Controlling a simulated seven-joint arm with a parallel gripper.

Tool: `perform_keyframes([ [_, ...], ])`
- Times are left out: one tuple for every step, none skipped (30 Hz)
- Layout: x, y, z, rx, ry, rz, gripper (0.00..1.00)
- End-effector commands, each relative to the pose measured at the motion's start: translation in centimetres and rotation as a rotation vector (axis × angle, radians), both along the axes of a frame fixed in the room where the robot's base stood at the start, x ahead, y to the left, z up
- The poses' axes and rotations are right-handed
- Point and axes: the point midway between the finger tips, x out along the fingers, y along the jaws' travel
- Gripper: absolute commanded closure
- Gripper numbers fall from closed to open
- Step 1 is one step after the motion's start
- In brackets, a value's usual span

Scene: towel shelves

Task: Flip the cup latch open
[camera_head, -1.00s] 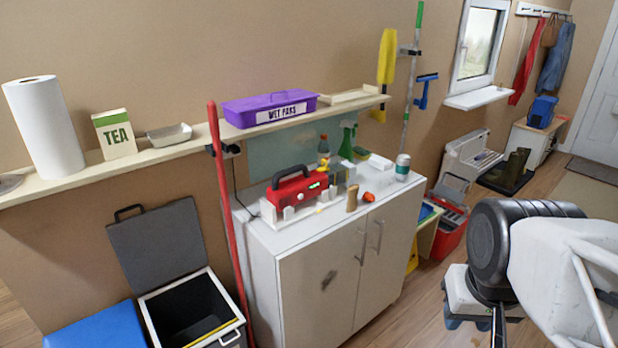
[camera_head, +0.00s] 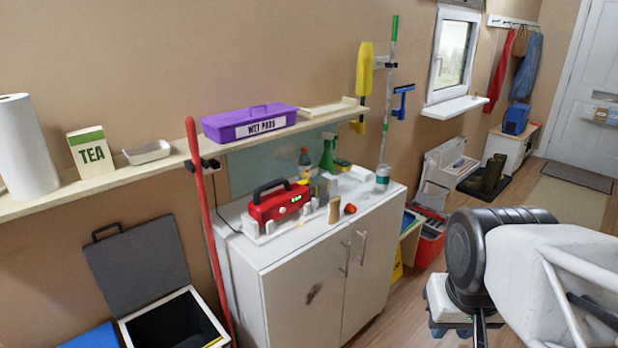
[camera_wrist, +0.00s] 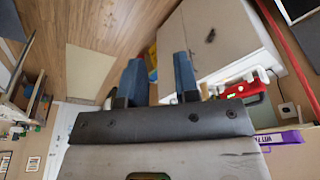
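A small white cup-like container (camera_head: 382,178) with a teal band stands upright at the right end of the white cabinet's top in the head view. A latch on it is too small to make out. My gripper (camera_wrist: 157,68) shows two blue fingers spread apart with nothing between them in the wrist view. In the head view my arm is at the lower right, over the floor and well apart from the cabinet.
The white cabinet (camera_head: 300,295) also carries a red device (camera_head: 278,205), bottles and small items. A shelf above holds a purple box (camera_head: 248,123). A red pole (camera_head: 207,230) leans by the open bin (camera_head: 172,325).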

Motion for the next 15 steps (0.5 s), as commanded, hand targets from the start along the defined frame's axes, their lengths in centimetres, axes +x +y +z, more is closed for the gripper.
perform_keyframes([
  [0.0, 0.0, 0.0, 0.000, 0.000, 0.000, 0.79],
  [0.1, 0.0, 0.0, 0.000, 0.000, 0.001, 0.83],
  [0.1, 0.0, 0.1, 0.001, 0.001, 0.001, 0.90],
  [0.2, 0.0, 0.1, 0.001, 0.001, 0.002, 0.94],
  [0.3, 0.0, 0.2, 0.001, 0.002, 0.003, 0.99],
  [0.5, 0.1, 0.3, 0.002, 0.002, 0.005, 1.00],
  [0.7, 0.1, 0.4, 0.003, 0.003, 0.007, 1.00],
  [0.8, 0.1, 0.6, 0.003, 0.004, 0.008, 1.00],
  [1.1, 0.2, 0.8, 0.005, 0.005, 0.011, 1.00],
  [1.4, 0.2, 0.9, 0.006, 0.007, 0.015, 1.00],
  [1.7, 0.2, 1.0, 0.007, 0.008, 0.018, 1.00],
  [2.1, 0.3, 1.3, 0.010, 0.011, 0.024, 1.00],
  [2.5, 0.3, 1.5, 0.011, 0.012, 0.027, 1.00],
  [2.9, 0.4, 1.8, 0.014, 0.013, 0.031, 1.00],
  [3.4, 0.5, 2.1, 0.017, 0.016, 0.037, 1.00],
])
